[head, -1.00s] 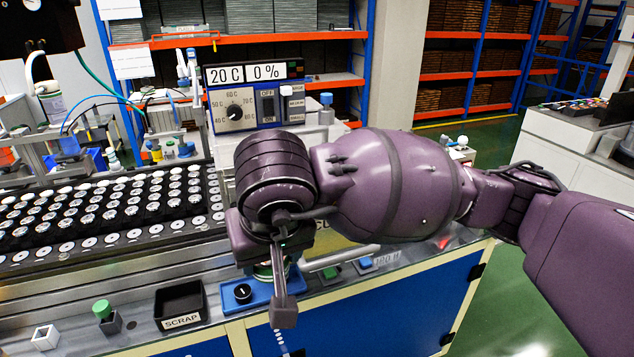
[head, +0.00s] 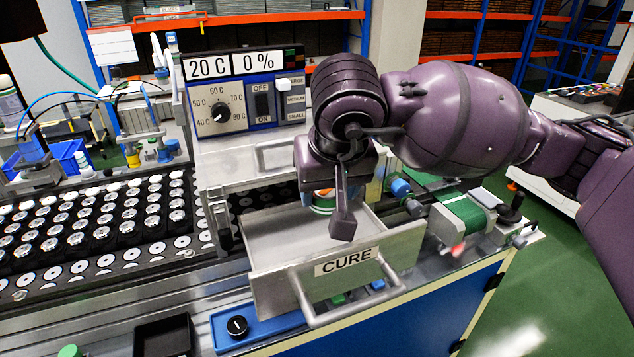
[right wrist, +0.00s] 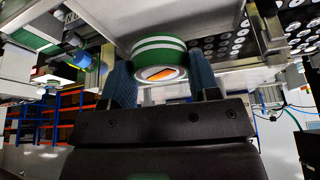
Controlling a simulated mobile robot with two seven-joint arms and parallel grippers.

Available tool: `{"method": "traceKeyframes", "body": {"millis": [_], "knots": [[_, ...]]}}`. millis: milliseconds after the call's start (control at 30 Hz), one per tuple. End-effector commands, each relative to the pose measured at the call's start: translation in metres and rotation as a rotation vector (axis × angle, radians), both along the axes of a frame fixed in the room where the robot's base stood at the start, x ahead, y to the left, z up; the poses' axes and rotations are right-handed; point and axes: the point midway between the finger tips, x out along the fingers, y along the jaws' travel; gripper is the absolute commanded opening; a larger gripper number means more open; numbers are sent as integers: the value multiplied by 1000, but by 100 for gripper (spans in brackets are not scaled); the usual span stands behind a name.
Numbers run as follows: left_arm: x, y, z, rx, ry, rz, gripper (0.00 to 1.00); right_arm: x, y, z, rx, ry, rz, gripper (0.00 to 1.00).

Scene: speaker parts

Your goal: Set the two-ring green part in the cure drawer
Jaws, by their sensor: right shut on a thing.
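The two-ring green part (right wrist: 158,52) is a short green cylinder with two white rings. My right gripper (right wrist: 165,82) is shut on it, one finger on each side, in the right wrist view. In the head view a little of the green part (head: 323,203) shows under my right gripper (head: 335,205), over the cure drawer. The cure drawer (head: 265,240) is pulled out, a grey metal tray with a CURE label and a bar handle. Whether the part touches the drawer floor cannot be told. My left gripper is not in view.
A control box (head: 247,95) reading 20 C and 0 % stands above the drawer. A black tray of speaker parts (head: 90,230) fills the left. A blue plate with a black knob (head: 237,326) and a black bin (head: 163,336) lie in front. A green roller (head: 460,215) is at right.

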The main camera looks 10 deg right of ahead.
Motion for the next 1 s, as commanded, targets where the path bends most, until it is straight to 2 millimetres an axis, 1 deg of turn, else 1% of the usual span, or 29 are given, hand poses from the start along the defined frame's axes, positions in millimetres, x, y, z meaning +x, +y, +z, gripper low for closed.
{"method": "traceKeyframes", "body": {"millis": [33,100,200,433,733,867,1000], "knots": [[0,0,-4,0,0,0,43,-1,0,-17,-1,8,1,21],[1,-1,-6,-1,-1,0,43,-1,0,-30,-1,6,2,21],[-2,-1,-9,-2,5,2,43,-1,1,-39,0,2,2,21],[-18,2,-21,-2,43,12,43,-1,1,-41,0,0,2,21],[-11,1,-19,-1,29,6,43,-1,0,-41,-1,-1,2,21],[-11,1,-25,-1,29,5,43,-2,0,-42,-1,-2,2,21],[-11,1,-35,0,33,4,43,-3,0,-51,-1,0,2,21]]}}
